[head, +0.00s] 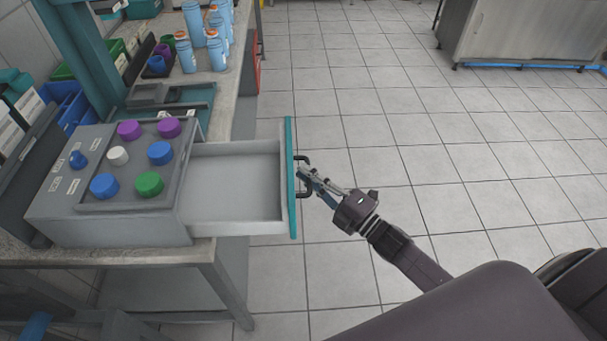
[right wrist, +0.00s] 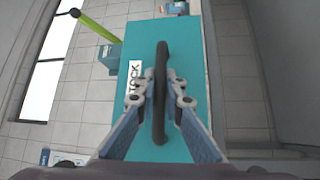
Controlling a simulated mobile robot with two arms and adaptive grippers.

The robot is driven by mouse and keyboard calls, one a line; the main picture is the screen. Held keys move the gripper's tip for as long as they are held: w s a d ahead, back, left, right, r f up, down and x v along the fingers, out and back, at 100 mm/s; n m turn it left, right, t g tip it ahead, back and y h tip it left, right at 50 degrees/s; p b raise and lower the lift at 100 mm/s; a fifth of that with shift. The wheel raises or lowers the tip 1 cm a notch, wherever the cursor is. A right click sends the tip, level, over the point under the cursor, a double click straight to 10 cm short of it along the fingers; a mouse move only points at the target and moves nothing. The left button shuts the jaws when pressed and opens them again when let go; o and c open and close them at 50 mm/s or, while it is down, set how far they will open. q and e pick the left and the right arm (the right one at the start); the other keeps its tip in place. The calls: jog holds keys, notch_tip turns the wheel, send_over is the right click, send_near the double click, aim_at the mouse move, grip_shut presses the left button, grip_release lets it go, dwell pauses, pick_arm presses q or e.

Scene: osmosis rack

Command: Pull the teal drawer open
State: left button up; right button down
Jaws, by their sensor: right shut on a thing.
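The teal drawer front (head: 290,180) stands well out to the right of the grey box (head: 110,200) on the bench, and the empty grey drawer tray (head: 235,185) shows behind it. A dark bar handle (head: 303,160) is fixed to the front. My right gripper (head: 306,176) comes in from the right and is shut on the handle. In the right wrist view, the handle (right wrist: 160,95) runs upright between the two fingers, with the teal front (right wrist: 192,60) and a partly covered white label behind it. My left gripper is not in view.
Purple, white, blue and green knobs or caps (head: 149,183) sit on top of the grey box. Several blue bottles (head: 217,50) stand at the back of the bench. The tiled floor right of the drawer is clear. A metal cabinet (head: 520,30) stands far right.

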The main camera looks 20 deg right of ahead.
jog(key=shift+f, duration=0.1)
jog(key=c, duration=2.3)
grip_release()
jog(key=shift+s, duration=0.1)
jog(key=v, duration=1.2)
